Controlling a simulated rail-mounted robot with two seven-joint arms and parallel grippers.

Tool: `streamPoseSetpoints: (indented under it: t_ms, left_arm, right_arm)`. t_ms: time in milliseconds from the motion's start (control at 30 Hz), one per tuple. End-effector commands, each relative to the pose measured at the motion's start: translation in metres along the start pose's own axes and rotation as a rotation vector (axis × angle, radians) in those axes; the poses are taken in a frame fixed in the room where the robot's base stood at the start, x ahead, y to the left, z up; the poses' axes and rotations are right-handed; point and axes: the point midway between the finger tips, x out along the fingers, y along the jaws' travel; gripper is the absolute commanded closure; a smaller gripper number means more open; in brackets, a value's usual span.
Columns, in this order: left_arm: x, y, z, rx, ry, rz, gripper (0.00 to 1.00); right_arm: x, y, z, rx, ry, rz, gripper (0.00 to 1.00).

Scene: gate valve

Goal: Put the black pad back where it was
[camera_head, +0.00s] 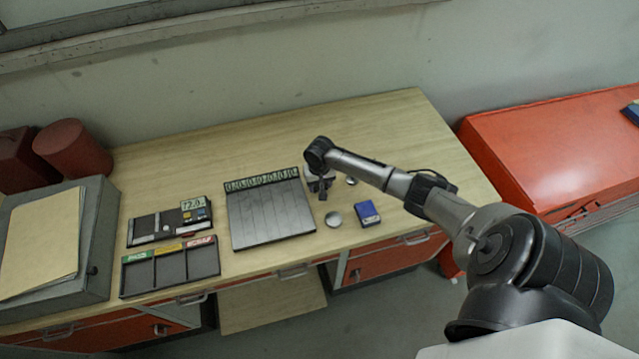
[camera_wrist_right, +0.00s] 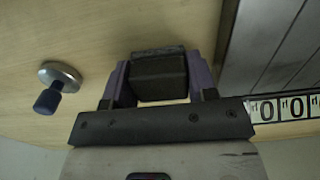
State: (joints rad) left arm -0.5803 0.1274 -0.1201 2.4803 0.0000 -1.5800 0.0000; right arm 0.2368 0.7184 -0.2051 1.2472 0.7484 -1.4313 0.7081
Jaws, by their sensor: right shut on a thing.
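My right gripper (camera_head: 319,190) is over the wooden bench, just right of the grey slatted board's numbered top edge. In the right wrist view the gripper (camera_wrist_right: 158,85) has its purple fingers shut on a black block, the black pad (camera_wrist_right: 158,78). The pad is held between the fingers, with bench wood behind it. I cannot tell whether it touches the bench. In the head view the pad is hard to separate from the dark gripper. My left gripper is not in view.
The grey slatted board (camera_head: 270,218) lies left of the gripper. A small knobbed metal piece (camera_wrist_right: 60,82), a silver disc (camera_head: 334,219) and a blue box (camera_head: 367,213) are close by. A three-compartment tray (camera_head: 170,268) stands left. The bench's back right (camera_head: 400,125) is clear.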

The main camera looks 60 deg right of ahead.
Motion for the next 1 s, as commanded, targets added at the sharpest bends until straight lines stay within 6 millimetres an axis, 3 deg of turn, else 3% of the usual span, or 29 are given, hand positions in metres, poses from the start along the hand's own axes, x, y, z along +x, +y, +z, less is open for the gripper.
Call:
streamPoseSetpoints:
  t_ms: [67,100,367,667,767,1000]
  left_arm:
    - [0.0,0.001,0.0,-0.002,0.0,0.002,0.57]
    - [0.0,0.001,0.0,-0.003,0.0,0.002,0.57]
    - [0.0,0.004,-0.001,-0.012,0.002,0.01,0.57]
    - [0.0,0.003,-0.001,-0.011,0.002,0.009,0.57]
    - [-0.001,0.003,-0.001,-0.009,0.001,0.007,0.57]
    - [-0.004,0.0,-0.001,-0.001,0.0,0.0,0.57]
  right_arm:
    - [0.002,0.0,0.0,0.001,-0.001,0.0,0.78]
    - [0.003,0.0,0.0,0.001,-0.001,0.0,0.47]
    - [0.002,0.0,0.0,0.0,0.0,0.0,0.22]
    - [-0.001,0.0,0.0,0.0,0.001,0.0,0.22]
    - [-0.011,0.0,-0.001,0.0,0.002,0.0,0.22]
    - [-0.055,0.0,-0.001,-0.001,0.003,-0.002,0.22]
